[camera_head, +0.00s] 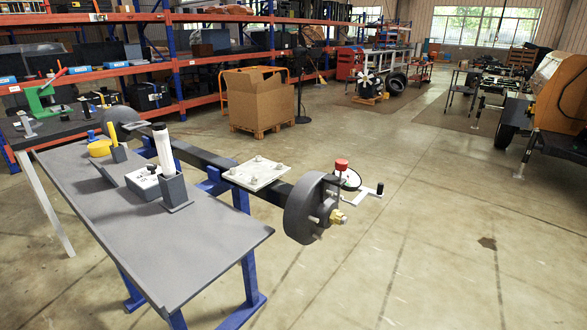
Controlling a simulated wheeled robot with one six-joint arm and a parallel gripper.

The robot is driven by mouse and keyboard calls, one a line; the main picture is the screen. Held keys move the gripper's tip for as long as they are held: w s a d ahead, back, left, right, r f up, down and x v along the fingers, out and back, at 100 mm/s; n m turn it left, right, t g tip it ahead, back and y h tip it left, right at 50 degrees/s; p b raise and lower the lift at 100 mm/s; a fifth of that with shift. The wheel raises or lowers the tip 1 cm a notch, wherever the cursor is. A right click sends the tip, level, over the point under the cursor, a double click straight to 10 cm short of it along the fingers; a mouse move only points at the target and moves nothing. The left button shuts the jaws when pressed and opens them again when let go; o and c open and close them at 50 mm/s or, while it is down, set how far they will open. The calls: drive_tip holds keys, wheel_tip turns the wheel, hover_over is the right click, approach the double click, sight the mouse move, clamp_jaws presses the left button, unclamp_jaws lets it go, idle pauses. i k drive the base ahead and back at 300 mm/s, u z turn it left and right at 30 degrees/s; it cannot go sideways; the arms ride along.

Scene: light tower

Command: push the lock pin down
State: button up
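A red-capped knob (341,165) stands up at the near right end of a dark horizontal beam (205,157). It looks like the lock pin, though I cannot be sure. It sits above a round dial or disc (350,180), next to a large dark grey drum (305,208). A crank handle (369,190) sticks out to the right, and a brass fitting (338,217) points out below it. The pin's lower part is hidden behind the drum and disc. My gripper is not in view.
A pale plate with bolts (256,173) lies on the beam. Floor to the right is clear.

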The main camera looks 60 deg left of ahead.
sight(340, 164)
drive_tip(key=k, duration=0.35)
drive_tip(key=u, duration=0.7)
